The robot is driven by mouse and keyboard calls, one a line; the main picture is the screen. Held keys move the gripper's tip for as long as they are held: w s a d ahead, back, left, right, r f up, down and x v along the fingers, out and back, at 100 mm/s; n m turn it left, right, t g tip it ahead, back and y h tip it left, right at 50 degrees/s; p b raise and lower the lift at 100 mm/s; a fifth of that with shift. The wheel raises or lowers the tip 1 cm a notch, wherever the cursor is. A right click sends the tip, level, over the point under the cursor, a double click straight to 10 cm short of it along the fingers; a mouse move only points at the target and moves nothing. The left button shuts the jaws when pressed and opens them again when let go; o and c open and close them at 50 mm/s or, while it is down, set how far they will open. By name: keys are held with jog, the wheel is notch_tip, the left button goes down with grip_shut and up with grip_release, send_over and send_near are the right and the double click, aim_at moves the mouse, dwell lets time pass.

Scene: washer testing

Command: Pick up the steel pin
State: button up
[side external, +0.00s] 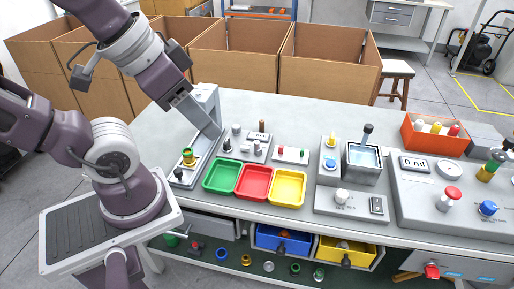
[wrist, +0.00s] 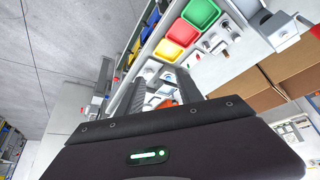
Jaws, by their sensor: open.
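My gripper (side external: 212,130) reaches down from the upper left in the side view, close to a grey upright stand, and its fingers partly blend with it. In the wrist view my gripper (wrist: 165,75) shows two dark fingers spread apart with nothing held between them. A small metallic grey cylinder (side external: 236,129) stands on the small panel behind the trays; it may be the steel pin. Another metallic piece (side external: 257,148) stands nearer on that panel, so I cannot tell for certain which is the pin. My gripper is above and left of both.
Green (side external: 221,175), red (side external: 253,182) and yellow (side external: 288,187) trays line the front of the bench. The grey stand (side external: 206,98) rises at the left. A water bath (side external: 362,163) and an orange bin (side external: 436,141) are on the right. Cardboard boxes (side external: 328,65) stand behind.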

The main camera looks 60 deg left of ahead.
aim_at(257, 142)
jog(key=shift+f, duration=0.1)
jog(key=w+a+f+m+g+y, duration=0.3)
jog(key=a+f+m+y, duration=0.25)
jog(key=a, duration=0.35)
jog(key=w+a+f+m+g+y, duration=0.35)
jog(key=a+f+m+y, duration=0.2)
jog(key=a, duration=0.25)
jog(key=w+f+m+t, duration=0.3)
jog(key=w+f+m, duration=0.1)
jog(key=f, duration=0.1)
jog(key=w+d+f+m+t, duration=0.1)
jog(key=w+f+m+t, duration=0.1)
jog(key=w+f+m, duration=0.2)
jog(key=w+f+m+t, duration=0.3)
jog(key=w+f+m, duration=0.2)
jog(key=f+m, duration=0.1)
jog(key=shift+d+f+t, duration=0.35)
jog(key=shift+f, duration=0.15)
jog(key=x, duration=0.6)
jog(key=shift+w+a+f, duration=0.15)
jog(key=shift+w+f, duration=0.05)
jog(key=shift+f, duration=0.15)
grip_shut()
